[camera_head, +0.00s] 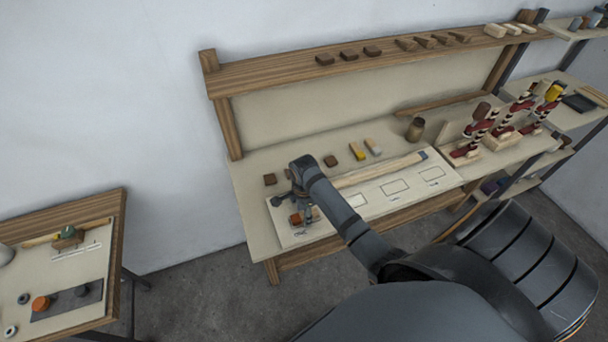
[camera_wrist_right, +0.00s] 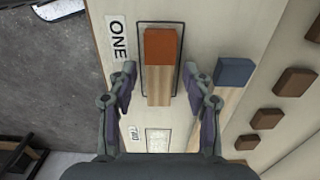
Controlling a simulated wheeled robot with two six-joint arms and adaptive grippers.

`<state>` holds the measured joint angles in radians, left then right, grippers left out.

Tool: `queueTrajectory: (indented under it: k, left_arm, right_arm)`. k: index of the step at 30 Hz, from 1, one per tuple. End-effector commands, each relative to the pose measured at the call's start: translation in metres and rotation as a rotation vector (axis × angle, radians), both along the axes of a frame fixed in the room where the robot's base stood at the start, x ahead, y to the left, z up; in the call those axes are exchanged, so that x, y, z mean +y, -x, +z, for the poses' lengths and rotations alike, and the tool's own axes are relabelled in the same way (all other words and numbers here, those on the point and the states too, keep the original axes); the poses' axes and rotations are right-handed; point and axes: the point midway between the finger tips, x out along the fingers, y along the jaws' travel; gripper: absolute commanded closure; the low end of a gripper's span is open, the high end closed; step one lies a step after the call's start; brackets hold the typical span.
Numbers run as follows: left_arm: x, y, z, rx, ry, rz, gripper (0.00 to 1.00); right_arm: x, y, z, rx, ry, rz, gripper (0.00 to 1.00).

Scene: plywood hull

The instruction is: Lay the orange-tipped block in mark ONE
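The orange-tipped block (camera_wrist_right: 160,62) lies flat at mark ONE (camera_wrist_right: 183,60) in the right wrist view, orange end away from me. Its bare wood end lies toward my right gripper, near the outline's lower edge. In the head view its orange end (camera_head: 296,218) shows at the near left of the pale board (camera_head: 376,210). My right gripper (camera_wrist_right: 161,75) is open, its fingers on either side of the block with a gap on both sides. It also shows in the head view (camera_head: 303,208), low over the board. The left gripper is not in view.
A blue-ended wood piece (camera_wrist_right: 234,72) lies right of the block. Another outlined mark, TWO (camera_wrist_right: 158,138), is below. Brown blocks (camera_head: 330,160), a yellow-tipped block (camera_head: 357,152) and a jar (camera_head: 415,130) stand behind the board. Red-and-white figures (camera_head: 470,142) stand at right.

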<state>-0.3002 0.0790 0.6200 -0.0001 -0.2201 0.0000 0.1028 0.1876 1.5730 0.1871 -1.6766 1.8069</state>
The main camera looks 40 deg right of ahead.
Motion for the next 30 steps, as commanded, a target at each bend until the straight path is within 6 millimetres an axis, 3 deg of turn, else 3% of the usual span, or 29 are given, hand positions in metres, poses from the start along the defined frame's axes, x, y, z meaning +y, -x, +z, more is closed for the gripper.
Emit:
queueTrajectory:
  k: [8,19,21,30]
  left_arm:
    - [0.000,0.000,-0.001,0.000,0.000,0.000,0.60]
    - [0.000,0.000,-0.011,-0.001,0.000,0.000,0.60]
    - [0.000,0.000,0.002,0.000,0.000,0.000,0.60]
    - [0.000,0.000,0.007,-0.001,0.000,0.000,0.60]
  right_arm:
    - [0.000,-0.001,0.009,-0.003,0.001,0.001,0.50]
    - [0.000,-0.001,0.093,-0.006,0.001,0.001,0.50]
    - [0.000,0.000,0.112,-0.001,0.000,0.001,0.50]
    - [0.000,0.000,0.124,0.000,0.000,0.000,0.50]
